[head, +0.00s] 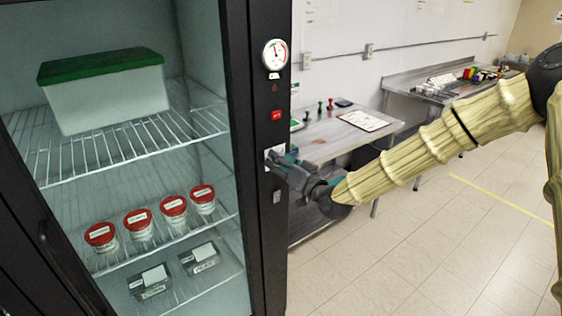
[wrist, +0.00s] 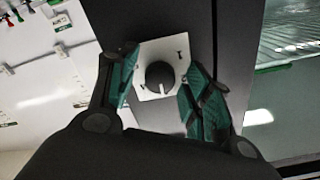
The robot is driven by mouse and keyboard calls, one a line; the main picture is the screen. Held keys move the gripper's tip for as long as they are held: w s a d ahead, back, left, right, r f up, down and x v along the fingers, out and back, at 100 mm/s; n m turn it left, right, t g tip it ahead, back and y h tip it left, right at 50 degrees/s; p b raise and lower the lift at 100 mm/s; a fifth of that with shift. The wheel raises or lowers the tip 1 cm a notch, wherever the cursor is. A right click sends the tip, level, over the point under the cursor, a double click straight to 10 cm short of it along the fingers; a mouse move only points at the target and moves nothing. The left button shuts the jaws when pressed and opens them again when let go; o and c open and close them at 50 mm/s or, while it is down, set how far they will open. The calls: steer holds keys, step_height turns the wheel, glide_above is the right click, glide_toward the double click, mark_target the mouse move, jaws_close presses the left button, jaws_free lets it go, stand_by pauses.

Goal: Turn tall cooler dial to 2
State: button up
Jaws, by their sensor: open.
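The tall cooler (head: 262,190) is a black-framed cabinet at the left of the head view, with its lit interior showing. Its dial (wrist: 160,76) is a round dark knob on a white square plate (wrist: 152,99), seen in the wrist view. In the head view the plate is mostly hidden behind my gripper (head: 276,160). My gripper (wrist: 158,88) is open, with one teal-padded finger on each side of the knob. I cannot tell whether either finger touches it. The marks on the plate are too small and blurred to read for certain.
A round gauge (head: 275,53) and a red display (head: 277,115) sit on the cooler frame above the dial. A green-lidded bin (head: 105,95) and red-lidded jars stand on the shelves. A steel table (head: 340,140) is behind my gripper. The floor (head: 440,240) at right is clear.

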steer(key=c, duration=1)
steer(key=shift+f, duration=0.1)
steer(key=shift+f+n+b, duration=0.1)
steer(key=shift+n+b, duration=0.2)
steer(key=shift+b, duration=0.3)
steer(key=shift+d+n+b, duration=0.1)
steer(key=shift+n+b, duration=5.5)
steer(key=shift+b, duration=1.65)
